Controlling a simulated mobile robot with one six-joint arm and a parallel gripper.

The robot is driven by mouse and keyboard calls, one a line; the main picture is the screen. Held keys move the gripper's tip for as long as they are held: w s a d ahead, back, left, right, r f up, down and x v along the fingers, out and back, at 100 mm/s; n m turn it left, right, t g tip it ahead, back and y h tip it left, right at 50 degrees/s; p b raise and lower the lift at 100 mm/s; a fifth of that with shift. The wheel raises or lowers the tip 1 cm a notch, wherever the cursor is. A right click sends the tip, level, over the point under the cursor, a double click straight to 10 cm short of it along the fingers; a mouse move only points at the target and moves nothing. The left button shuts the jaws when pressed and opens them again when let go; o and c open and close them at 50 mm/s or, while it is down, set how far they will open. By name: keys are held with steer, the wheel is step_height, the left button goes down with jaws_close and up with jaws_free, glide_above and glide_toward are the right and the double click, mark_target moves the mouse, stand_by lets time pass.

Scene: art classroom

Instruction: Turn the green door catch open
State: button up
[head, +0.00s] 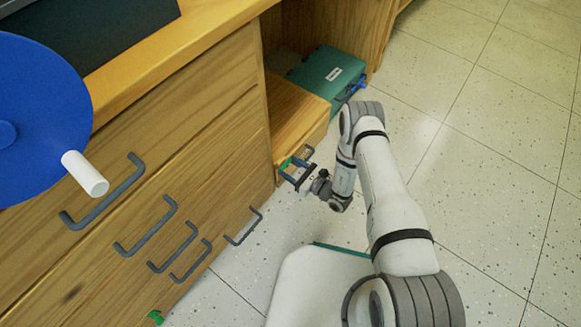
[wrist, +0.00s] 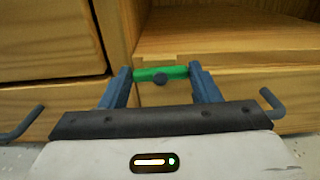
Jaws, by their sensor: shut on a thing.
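The green door catch (wrist: 160,74) lies level across the gap between my two fingers in the wrist view, with a dark round pivot at its middle. It sits at the top edge of a wooden front, below an open shelf space. My gripper (wrist: 161,77) is shut on it, one finger at each end. In the head view a small part of the green catch (head: 285,163) shows beside my gripper (head: 296,164), at the cabinet's front. The fingers hide much of the catch there.
Grey bar handles (head: 145,225) stick out from the drawer fronts at the left. Another green catch (head: 155,317) is low on the cabinet. A dark green box (head: 318,72) with a blue part (head: 358,84) stands behind my gripper. The tiled floor (head: 505,150) at the right is clear.

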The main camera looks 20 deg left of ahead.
steer(key=shift+d, duration=0.1)
steer(key=o, duration=0.7)
steer(key=p+v, duration=0.2)
steer(key=v, duration=0.5)
steer(key=shift+d+p, duration=0.35)
steer(key=shift+s, duration=0.1)
step_height(320, 180, up, 42)
steer(key=n+g+h+p, duration=0.2)
steer(key=n+g+p, duration=0.95)
steer(key=p, duration=0.25)
steer(key=s+d+r+n+t+h+p, duration=0.2)
steer(key=s+d+r+h+p, duration=0.3)
steer(key=r, duration=0.9)
steer(key=s+d+r+n+t+h+p, duration=0.3)
steer(key=d+r+p, duration=0.5)
steer(key=r, duration=0.6)
steer(key=s+d+r+n+t+h+p, duration=0.2)
steer(key=s+d+r+n+h+p, duration=0.4)
steer(key=r, duration=0.8)
steer(key=s+d+p, duration=0.1)
steer(key=s+d, duration=0.1)
steer(key=d, duration=0.1)
steer(key=shift+s+d+h, duration=0.25)
steer(key=shift+d+h, duration=0.05)
steer(key=shift+d, duration=0.1)
